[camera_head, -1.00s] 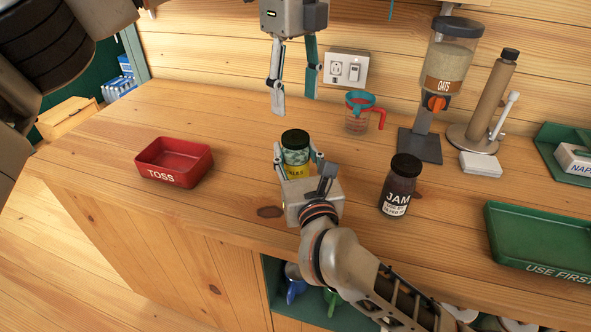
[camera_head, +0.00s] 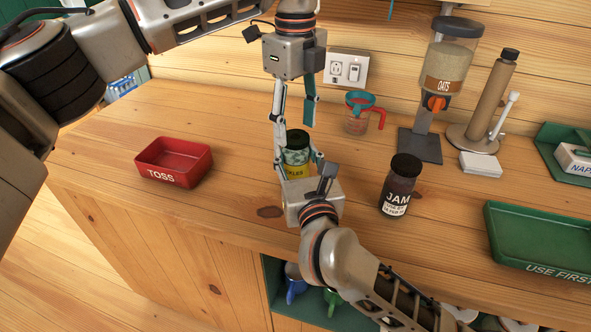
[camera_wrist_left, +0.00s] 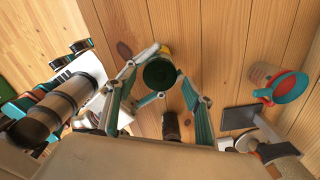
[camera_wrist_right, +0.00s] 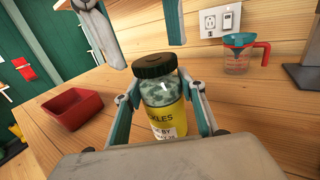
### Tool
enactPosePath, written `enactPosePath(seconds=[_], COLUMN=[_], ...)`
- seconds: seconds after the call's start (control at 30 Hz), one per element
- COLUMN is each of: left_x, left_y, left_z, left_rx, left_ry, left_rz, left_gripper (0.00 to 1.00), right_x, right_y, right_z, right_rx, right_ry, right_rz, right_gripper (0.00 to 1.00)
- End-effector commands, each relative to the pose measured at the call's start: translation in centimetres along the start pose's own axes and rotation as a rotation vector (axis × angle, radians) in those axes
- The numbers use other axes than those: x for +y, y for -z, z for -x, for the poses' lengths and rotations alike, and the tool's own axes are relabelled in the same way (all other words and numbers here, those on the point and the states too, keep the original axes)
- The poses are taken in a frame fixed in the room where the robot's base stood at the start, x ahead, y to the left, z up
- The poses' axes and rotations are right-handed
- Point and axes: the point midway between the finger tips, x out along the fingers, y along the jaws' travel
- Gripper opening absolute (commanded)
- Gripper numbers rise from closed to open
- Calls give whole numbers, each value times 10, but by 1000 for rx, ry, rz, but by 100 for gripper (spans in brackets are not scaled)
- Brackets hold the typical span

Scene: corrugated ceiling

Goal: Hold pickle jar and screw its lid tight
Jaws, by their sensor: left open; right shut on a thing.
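The pickle jar (camera_head: 297,160) stands upright on the wooden counter, with a yellow label and pale green contents. Its dark green lid (camera_wrist_right: 154,65) sits on top of the jar. My right gripper (camera_wrist_right: 165,105) is shut on the jar's body from the front, one finger on each side. My left gripper (camera_head: 295,130) points down above the jar, open and empty. In the left wrist view the lid (camera_wrist_left: 160,73) shows between the left fingers, and I see no contact with them. Whether the lid is fully seated on the threads cannot be told.
A jam jar (camera_head: 401,187) stands to the right. A red TOSS tray (camera_head: 174,162) is at the left. A measuring cup (camera_head: 359,112), oats dispenser (camera_head: 447,75) and paper towel stand (camera_head: 490,100) are behind. Green USE FIRST tray (camera_head: 535,235) is at right.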

Motion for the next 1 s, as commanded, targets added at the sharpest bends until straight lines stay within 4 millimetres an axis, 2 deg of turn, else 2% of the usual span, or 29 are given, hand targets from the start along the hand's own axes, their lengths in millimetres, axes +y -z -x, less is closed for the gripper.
enactPosePath(seconds=[0.2,0.5,0.6,0.67,0.87,1.0], left_x=[0,0,0,0,0,0], left_y=[0,0,0,0,0,0], left_z=[-15,-16,-16,-16,-16,-15], left_rx=[1,0,0,0,0,-3], left_ry=[1,1,1,1,1,1], left_rz=[-1,0,0,0,-9,-136], left_gripper=[52,52,26,12,12,12], right_x=[0,0,0,0,0,0], right_y=[1,1,1,1,1,1], right_z=[0,0,0,0,0,0], right_rx=[2,2,2,2,2,2], right_ry=[0,0,0,0,0,0], right_rz=[0,0,0,0,0,0], right_gripper=[0,0,0,0,0,0])
